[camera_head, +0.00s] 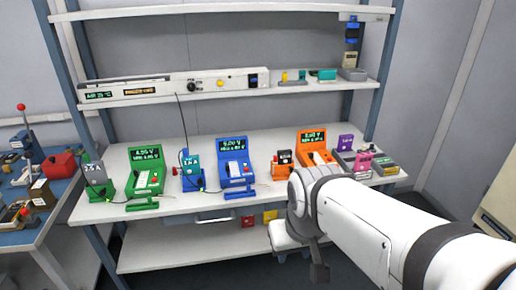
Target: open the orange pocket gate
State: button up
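The orange station (314,146) stands upright on the bench, right of centre, with a lit display at its top and a white sloped front. A small dark block with an orange base (283,160) stands just left of it. I cannot make out the gate of the orange pocket as a separate part, nor whether it is open. My white arm comes in from the lower right, and its wrist is in front of the bench edge. My gripper (292,256) appears below the wrist, lower than the bench top and apart from the orange station. Its fingers are too unclear to judge.
A green station (146,172) and a blue station (235,165) stand left on the bench (205,203). Purple and pink blocks (363,162) sit right of the orange station. A shelf (285,90) runs above. A side table (22,220) is at far left.

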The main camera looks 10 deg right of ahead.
aim_at(283, 168)
jog(key=z, duration=2.15)
jog(key=k, duration=0.8)
jog(key=u, duration=0.95)
jog(key=i, duration=1)
jog(key=u, duration=0.05)
